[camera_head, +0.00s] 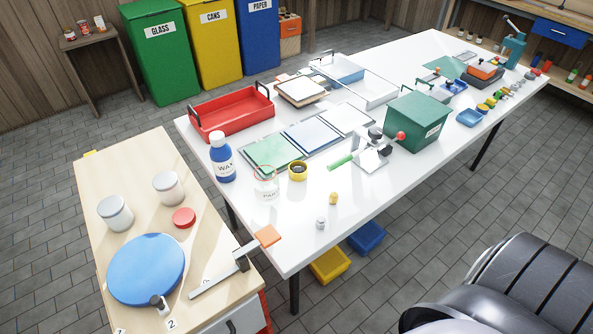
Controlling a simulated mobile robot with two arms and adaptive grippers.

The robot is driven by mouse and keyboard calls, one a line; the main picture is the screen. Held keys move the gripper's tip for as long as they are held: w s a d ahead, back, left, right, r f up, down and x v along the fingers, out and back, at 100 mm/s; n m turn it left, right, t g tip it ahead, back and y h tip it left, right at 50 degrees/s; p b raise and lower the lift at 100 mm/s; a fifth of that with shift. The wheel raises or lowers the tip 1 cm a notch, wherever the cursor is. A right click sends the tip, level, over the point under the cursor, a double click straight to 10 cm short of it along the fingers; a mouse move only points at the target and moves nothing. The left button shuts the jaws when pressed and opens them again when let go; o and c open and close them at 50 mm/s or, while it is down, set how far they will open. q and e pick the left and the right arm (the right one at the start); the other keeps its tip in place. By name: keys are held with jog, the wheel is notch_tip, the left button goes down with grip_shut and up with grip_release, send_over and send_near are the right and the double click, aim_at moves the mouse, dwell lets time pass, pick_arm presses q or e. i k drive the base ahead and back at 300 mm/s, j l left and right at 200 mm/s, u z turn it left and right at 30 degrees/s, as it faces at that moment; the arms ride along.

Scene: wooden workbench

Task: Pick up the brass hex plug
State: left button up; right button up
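A small brass-yellow piece (333,198), which looks like the hex plug, stands on the white table (375,183) near its front edge. It is too small to make out its hex shape. A small silver-grey piece (320,223) stands a little nearer the edge. Neither of my grippers is in view. Large dark rounded parts at the lower right appear to be my own arm, well apart from the brass piece.
A clear jar (267,186), a yellow ring-shaped tin (297,170) and a blue bottle (221,158) stand left of the brass piece. A metal device with a green handle (340,162) lies behind it.

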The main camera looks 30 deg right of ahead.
aim_at(334, 196)
jog(key=z, duration=1.3)
jog(key=k+l+z, duration=0.3)
jog(key=i, duration=0.45)
